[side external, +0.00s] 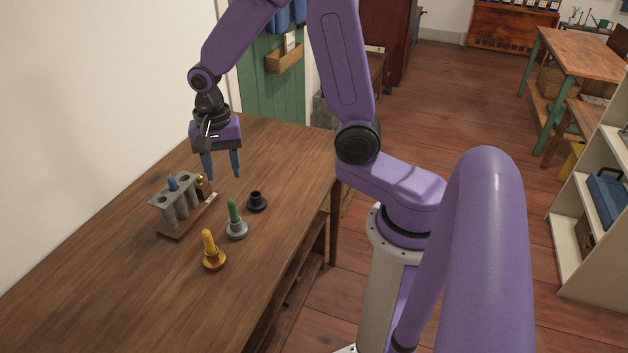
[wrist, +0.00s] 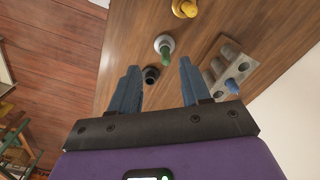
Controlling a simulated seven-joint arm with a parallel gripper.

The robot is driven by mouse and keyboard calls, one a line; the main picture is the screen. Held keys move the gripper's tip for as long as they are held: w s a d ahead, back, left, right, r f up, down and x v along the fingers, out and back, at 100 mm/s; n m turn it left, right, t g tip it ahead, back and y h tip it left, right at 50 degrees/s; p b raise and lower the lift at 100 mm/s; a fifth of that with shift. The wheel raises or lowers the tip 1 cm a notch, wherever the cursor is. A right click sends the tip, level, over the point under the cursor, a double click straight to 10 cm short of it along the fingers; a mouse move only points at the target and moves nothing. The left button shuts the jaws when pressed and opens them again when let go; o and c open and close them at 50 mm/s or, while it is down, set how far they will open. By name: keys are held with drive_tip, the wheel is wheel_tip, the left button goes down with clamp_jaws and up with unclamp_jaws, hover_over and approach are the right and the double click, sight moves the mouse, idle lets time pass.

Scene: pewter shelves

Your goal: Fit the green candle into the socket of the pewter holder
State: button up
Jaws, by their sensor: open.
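The green candle (side external: 234,209) stands upright in the grey pewter holder (side external: 237,231) on the wooden table. In the wrist view the candle (wrist: 166,54) shows with its base in the holder (wrist: 163,40); how deep it sits I cannot tell. My gripper (side external: 224,177) is open and empty, pointing down above the table, behind the candle in the side view. In the wrist view the holder and candle appear beyond and between my two blue fingers (wrist: 159,66), apart from them.
A black empty holder (side external: 257,202) stands beside the pewter one. A yellow candle (side external: 208,240) stands in a brass holder (side external: 214,261). A grey rack (side external: 160,206) with a blue candle (side external: 172,183) is at the left, near the wall. The near table area is clear.

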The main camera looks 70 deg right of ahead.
drive_tip(key=s+a+r+n, duration=0.1)
drive_tip(key=s+r+n, duration=0.1)
drive_tip(key=s+n, duration=0.9)
drive_tip(key=s+a+r+n, duration=0.2)
drive_tip(key=s+r+n, duration=0.1)
drive_tip(key=s+n, duration=0.9)
drive_tip(key=shift+a+n, duration=0.25)
drive_tip(key=shift+n, duration=0.15)
